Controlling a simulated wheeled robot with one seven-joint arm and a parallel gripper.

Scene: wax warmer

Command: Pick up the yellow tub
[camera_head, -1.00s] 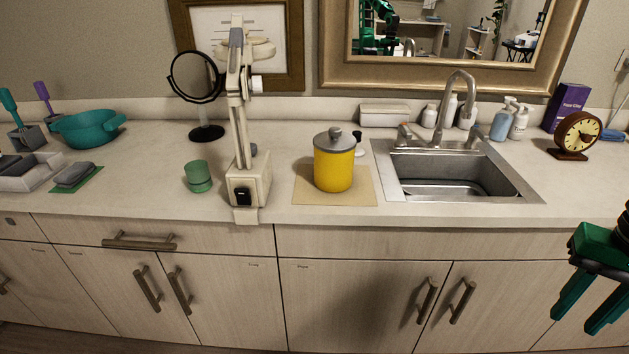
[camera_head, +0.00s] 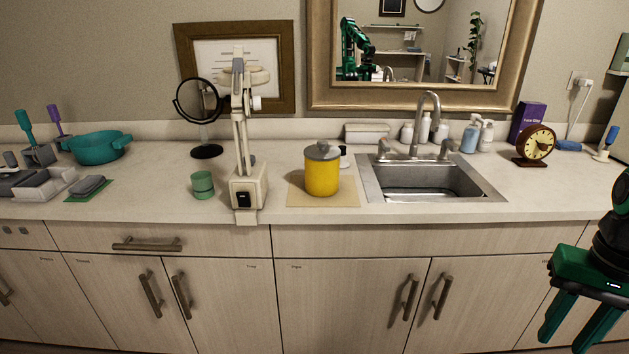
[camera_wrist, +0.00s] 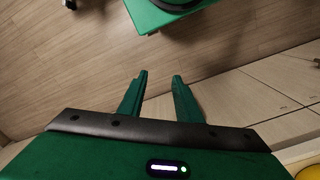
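The yellow tub (camera_head: 322,176) with a grey knobbed lid stands upright on a tan mat (camera_head: 348,196) on the counter, left of the sink. My green gripper (camera_head: 566,345) is at the lower right of the head view, in front of the cabinets and below the counter top, well right of the tub. Its two fingers are apart with nothing between them. In the wrist view, my gripper (camera_wrist: 160,80) points at the wooden floor. A yellow rounded patch shows at that view's lower right corner; I cannot tell for sure that it is the tub.
A white magnifier-lamp stand (camera_head: 246,187) and a green jar (camera_head: 202,185) stand left of the tub. The sink (camera_head: 375,185) with its faucet (camera_head: 426,120) is to the right. A clock (camera_head: 535,145) stands farther right.

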